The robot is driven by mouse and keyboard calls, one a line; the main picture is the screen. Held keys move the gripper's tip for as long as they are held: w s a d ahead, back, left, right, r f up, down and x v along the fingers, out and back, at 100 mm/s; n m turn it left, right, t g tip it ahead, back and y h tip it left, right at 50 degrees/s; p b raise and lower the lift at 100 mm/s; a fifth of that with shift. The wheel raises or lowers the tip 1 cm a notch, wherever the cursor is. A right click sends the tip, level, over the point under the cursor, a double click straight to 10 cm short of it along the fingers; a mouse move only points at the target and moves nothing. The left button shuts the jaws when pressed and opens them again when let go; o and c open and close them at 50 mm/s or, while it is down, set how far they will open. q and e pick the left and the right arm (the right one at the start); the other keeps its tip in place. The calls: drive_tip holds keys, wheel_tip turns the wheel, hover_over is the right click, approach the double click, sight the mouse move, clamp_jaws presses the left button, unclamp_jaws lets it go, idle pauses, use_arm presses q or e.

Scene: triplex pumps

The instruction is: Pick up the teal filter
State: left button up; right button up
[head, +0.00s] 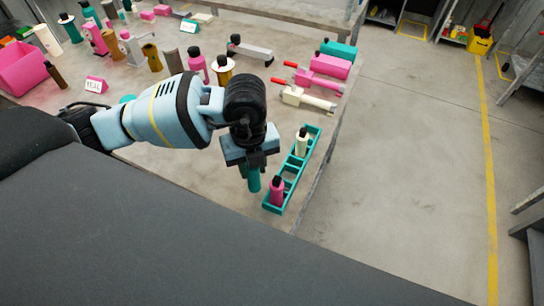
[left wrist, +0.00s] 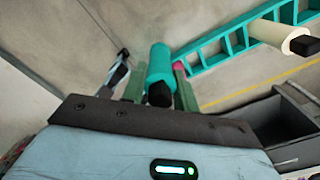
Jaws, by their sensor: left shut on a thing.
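The teal filter (head: 254,183) is a teal cylinder below my left gripper (head: 250,166) in the head view. In the left wrist view the filter (left wrist: 160,68), with a black end cap, sits between the two green fingers of my left gripper (left wrist: 160,85). The gripper is shut on it. In the head view the gripper body hides the filter's upper part. The filter is beside the left side of a teal rack. I cannot tell whether its lower end touches the table. My right gripper is not in view.
The teal rack (head: 289,171) holds a pink bottle (head: 277,190) at its near end and a cream bottle (head: 301,143) further back; other slots are empty. Pump-like parts (head: 307,99) lie behind. The table's right edge is close.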

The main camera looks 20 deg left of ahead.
use_arm(q)
drive_tip(key=s+a, duration=0.2)
drive_tip(key=s, duration=0.1)
drive_tip(key=s+a, duration=0.1)
drive_tip(key=shift+s+a+r, duration=0.2)
drive_tip(key=shift+s+r, duration=0.1)
drive_tip(key=shift+s, duration=0.05)
